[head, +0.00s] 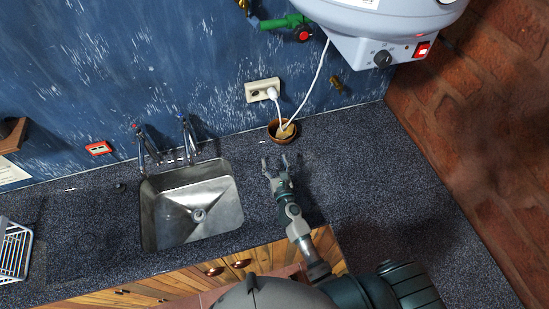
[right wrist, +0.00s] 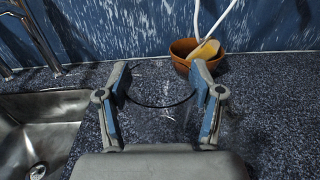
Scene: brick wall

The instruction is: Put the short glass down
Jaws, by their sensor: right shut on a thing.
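The short glass (right wrist: 160,104) is clear and hard to make out. In the right wrist view its dark curved rim spans the space between the two fingers. My right gripper (head: 276,170) is over the dark speckled counter (head: 335,165), to the right of the sink. It also shows in the right wrist view (right wrist: 162,88), with its fingers set wide on either side of the glass, shut on it. I cannot tell whether the glass base touches the counter. My left gripper is out of view.
A brown bowl (head: 282,131) with a yellowish thing in it stands by the wall, beyond my right gripper. The steel sink (head: 190,205) with its taps (head: 188,140) lies to the left. A grey appliance (head: 370,25) hangs above. The counter to the right is clear.

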